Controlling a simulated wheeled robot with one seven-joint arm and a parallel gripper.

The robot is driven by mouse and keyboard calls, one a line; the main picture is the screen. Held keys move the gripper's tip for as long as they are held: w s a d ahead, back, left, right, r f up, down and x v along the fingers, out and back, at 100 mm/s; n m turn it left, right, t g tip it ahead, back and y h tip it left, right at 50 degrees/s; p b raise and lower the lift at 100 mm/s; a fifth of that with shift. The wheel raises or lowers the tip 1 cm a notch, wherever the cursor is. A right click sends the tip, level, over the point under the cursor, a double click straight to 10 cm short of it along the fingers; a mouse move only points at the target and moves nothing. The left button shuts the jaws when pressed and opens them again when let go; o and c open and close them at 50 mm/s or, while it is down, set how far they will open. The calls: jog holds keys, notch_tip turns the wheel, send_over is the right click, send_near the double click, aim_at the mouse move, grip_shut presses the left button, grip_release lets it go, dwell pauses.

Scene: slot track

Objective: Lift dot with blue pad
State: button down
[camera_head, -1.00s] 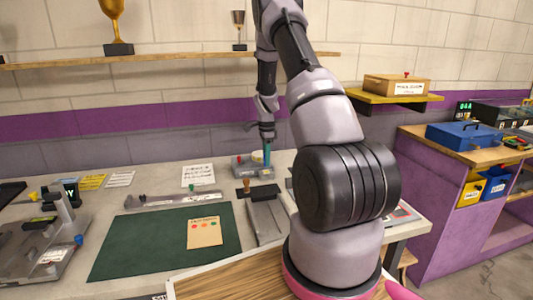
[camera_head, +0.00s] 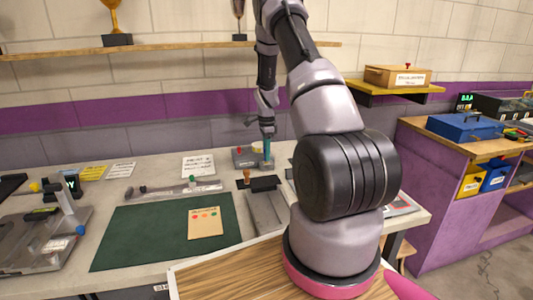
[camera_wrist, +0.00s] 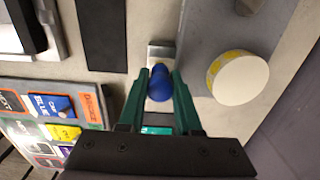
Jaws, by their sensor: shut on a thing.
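My gripper (camera_head: 267,150) reaches down over the grey block (camera_head: 245,158) at the back of the bench. In the wrist view my gripper (camera_wrist: 160,88) has its teal fingers closed around a rounded blue piece (camera_wrist: 160,84), the blue pad by its colour. A small metal part shows just beyond the blue piece; I cannot tell whether they are joined. A tan card (camera_head: 205,223) with red, orange and green dots lies on the green mat (camera_head: 140,240). I cannot make out a blue dot on it.
A white round roll with a yellow side (camera_wrist: 240,78) stands close right of my fingers. A panel of coloured labels (camera_wrist: 55,120) lies at left. A wooden-handled stamp (camera_head: 247,175) and dark pad (camera_head: 265,184) sit in front of the block. The mat has free room.

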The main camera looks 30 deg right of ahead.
jog(key=shift+s+f, duration=0.1)
jog(key=shift+f, duration=0.45)
dwell(1.5)
jog(key=shift+r, duration=3.6)
